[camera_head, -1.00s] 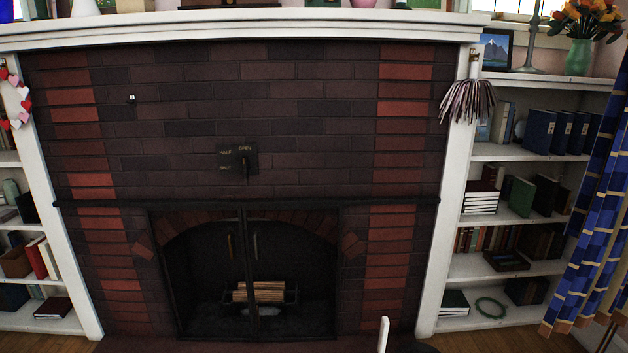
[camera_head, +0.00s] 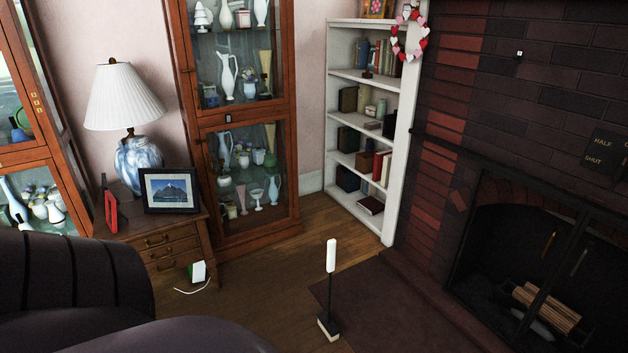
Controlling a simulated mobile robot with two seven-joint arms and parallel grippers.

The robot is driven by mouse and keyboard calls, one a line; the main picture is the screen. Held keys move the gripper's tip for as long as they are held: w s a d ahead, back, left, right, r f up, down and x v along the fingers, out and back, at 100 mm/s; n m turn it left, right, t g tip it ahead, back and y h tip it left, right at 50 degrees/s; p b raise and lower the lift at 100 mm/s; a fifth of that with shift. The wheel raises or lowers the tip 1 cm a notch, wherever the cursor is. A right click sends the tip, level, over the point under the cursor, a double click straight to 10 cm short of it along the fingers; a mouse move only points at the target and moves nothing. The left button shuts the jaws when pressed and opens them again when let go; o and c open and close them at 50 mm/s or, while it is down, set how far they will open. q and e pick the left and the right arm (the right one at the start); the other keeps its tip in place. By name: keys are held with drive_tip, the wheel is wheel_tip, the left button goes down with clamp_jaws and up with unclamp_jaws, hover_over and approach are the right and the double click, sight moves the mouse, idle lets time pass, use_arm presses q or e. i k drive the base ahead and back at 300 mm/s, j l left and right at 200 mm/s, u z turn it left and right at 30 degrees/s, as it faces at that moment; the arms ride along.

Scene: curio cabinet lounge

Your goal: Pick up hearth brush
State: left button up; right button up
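A slim upright object that looks like the hearth brush (camera_head: 328,296) stands on the floor in the lower middle of the head view. It has a white handle-like top, a thin dark shaft, and a dark block at the bottom with a pale lower edge. It stands at the left end of the dark hearth slab (camera_head: 375,305), in front of the fireplace. Nothing touches it from above. Neither of my grippers shows in this view.
A dark rounded armchair (camera_head: 75,290) fills the lower left. A wooden side table (camera_head: 165,240) with a lamp (camera_head: 139,165), glass cabinets (camera_head: 240,130) and a white bookshelf (camera_head: 340,100) stand behind. The fireplace (camera_head: 540,270) is at right. Wooden floor (camera_head: 275,270) is clear behind the brush.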

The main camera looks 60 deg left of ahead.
sight(324, 323)
drive_tip(key=u, duration=1.6)
drive_tip(key=j+z, duration=0.1)
drive_tip(key=z, duration=0.3)
drive_tip(key=i+j+z, duration=0.1)
drive_tip(key=j+z, duration=0.35)
drive_tip(key=j, duration=0.4)
drive_tip(key=j+z, duration=0.15)
drive_tip(key=j, duration=0.7)
drive_tip(key=k+j+z, duration=0.15)
drive_tip(key=j, duration=2.35)
drive_tip(key=k+z, duration=0.05)
